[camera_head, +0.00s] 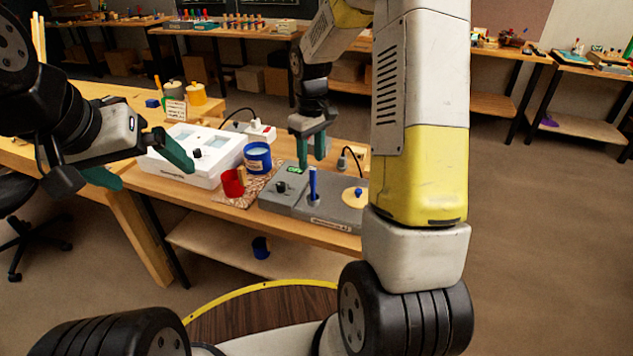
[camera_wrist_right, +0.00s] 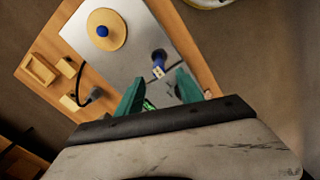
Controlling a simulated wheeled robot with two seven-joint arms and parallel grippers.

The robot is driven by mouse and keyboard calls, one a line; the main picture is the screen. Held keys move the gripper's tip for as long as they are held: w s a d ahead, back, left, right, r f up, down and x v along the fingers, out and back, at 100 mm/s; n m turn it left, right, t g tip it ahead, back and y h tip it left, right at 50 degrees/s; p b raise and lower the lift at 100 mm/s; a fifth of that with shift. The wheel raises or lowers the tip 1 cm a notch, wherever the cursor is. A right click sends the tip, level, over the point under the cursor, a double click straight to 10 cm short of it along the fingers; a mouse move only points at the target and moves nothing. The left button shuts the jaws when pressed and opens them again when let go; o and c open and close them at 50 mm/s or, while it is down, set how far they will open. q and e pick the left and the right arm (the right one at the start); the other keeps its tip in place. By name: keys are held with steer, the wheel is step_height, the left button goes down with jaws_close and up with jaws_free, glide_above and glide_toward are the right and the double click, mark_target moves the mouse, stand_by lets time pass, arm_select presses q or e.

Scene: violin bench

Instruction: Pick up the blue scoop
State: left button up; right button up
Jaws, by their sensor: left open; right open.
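A slim blue upright piece (camera_head: 312,184), the likely handle of the blue scoop, stands in the grey device (camera_head: 285,199). Its lower end is hidden. It also shows in the right wrist view (camera_wrist_right: 159,58), just beyond the fingertips. My right gripper (camera_head: 311,160) is open and empty, pointing down just above this blue piece. In the right wrist view, the green fingers (camera_wrist_right: 160,80) are apart, with the blue piece seen through the gap between them. My left gripper (camera_head: 152,170) is open and empty at the left, in front of the white device.
The wooden bench (camera_head: 205,200) carries a white device (camera_head: 190,155), a blue tin (camera_head: 257,158) and a red cup (camera_head: 233,183) on a mat. A round yellow lid (camera_wrist_right: 104,31) with a blue knob sits on the grey device. A dark blue object (camera_head: 260,247) lies on the lower shelf.

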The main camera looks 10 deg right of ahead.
mark_target(313, 197)
steer(key=shift+w+d+f, duration=0.1)
steer(key=shift+d+f, duration=0.2)
steer(key=shift+f, duration=0.55)
steer(key=f, duration=0.7)
steer(key=shift+s+a+f, duration=0.15)
steer(key=shift+s+f, duration=0.1)
jaws_close()
